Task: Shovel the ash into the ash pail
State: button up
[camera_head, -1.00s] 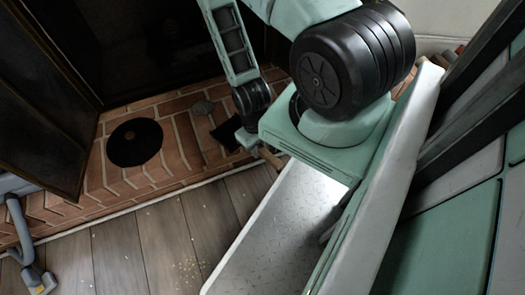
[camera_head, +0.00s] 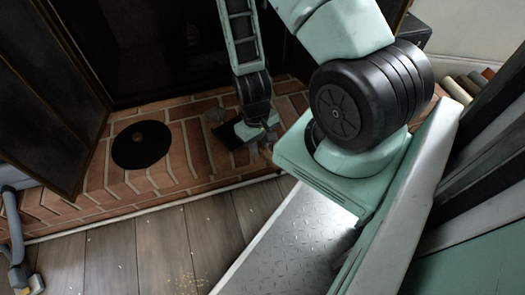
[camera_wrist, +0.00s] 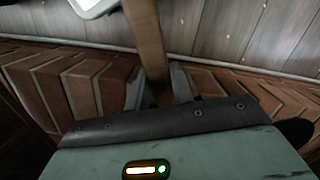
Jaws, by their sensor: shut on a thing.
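In the head view my gripper (camera_head: 262,138) is low over the brick hearth, partly hidden by my arm. In the wrist view my gripper (camera_wrist: 160,88) is shut on a wooden handle (camera_wrist: 147,30). A black flat shovel pan (camera_head: 229,136) lies beside the gripper at hearth level; the handle appears to belong to it. A grey lump, likely ash (camera_head: 214,116), sits on the bricks just behind the pan. A round black shape (camera_head: 142,145) is on the hearth to the left; I cannot tell whether it is the ash pail.
The brick hearth (camera_head: 190,160) has free room between the black round shape and the pan. A dark fire door (camera_head: 50,110) stands open at left. A grey hose-like object (camera_head: 15,235) is at the left edge. Pale crumbs (camera_head: 186,280) lie on the wooden floor.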

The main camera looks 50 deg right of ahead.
jog(key=shift+w+d+f+b, duration=0.1)
jog(key=shift+w+d+b, duration=0.05)
jog(key=shift+w+b, duration=0.5)
jog(key=shift+w+d+f+b, duration=0.1)
jog(key=shift+w+d+b, duration=0.05)
jog(key=shift+w+b, duration=0.45)
jog(key=shift+w+d+r, duration=0.1)
jog(key=shift+w+r, duration=0.1)
jog(key=shift+w, duration=0.2)
jog(key=shift+w+d+f+p, duration=0.1)
jog(key=shift+w+d+p, duration=0.2)
jog(key=shift+w, duration=1.25)
jog(key=shift+w+d+p, duration=0.1)
jog(key=shift+w+d, duration=0.3)
jog(key=shift+w, duration=1.1)
jog(key=shift+w+d+f+p, duration=0.15)
jog(key=shift+w+d, duration=0.2)
jog(key=shift+w, duration=1.2)
jog(key=shift+w+d, duration=0.1)
jog(key=shift+w, duration=0.1)
jog(key=t+b, duration=0.1)
jog(key=b, duration=0.1)
jog(key=shift+s+f+t+b, duration=0.25)
jog(key=shift+t+b, duration=0.15)
